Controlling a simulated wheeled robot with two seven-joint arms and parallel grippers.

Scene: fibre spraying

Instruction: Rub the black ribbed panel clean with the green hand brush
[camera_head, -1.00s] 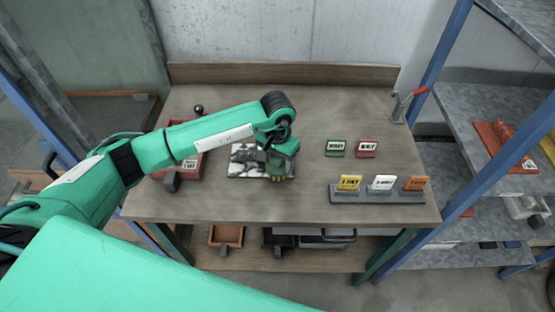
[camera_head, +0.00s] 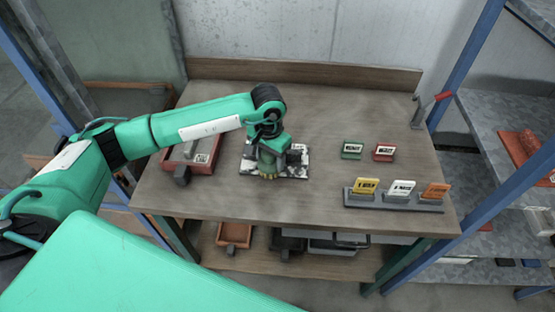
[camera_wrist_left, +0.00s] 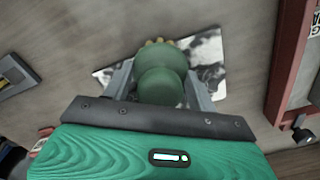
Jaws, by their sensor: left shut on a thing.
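The panel (camera_head: 298,171) lies flat on the workbench, left of its middle, and is mottled black and white. It also shows in the left wrist view (camera_wrist_left: 211,58). My left gripper (camera_head: 268,150) is shut on the green hand brush (camera_head: 267,164) and holds it upright over the left-middle part of the panel. In the left wrist view the brush's rounded green handle (camera_wrist_left: 160,82) sits between the two fingers, with yellowish bristles beyond it over the panel. I cannot tell whether the bristles touch the panel. The brush and arm hide part of it. My right gripper is not in view.
A red tray (camera_head: 204,163) stands close left of the panel. Green (camera_head: 352,150) and red (camera_head: 384,152) sign blocks stand right, behind a grey rack (camera_head: 395,203) with yellow, white and orange signs. The bench between panel and signs is clear. The workbench (camera_head: 240,205) has a raised back edge.

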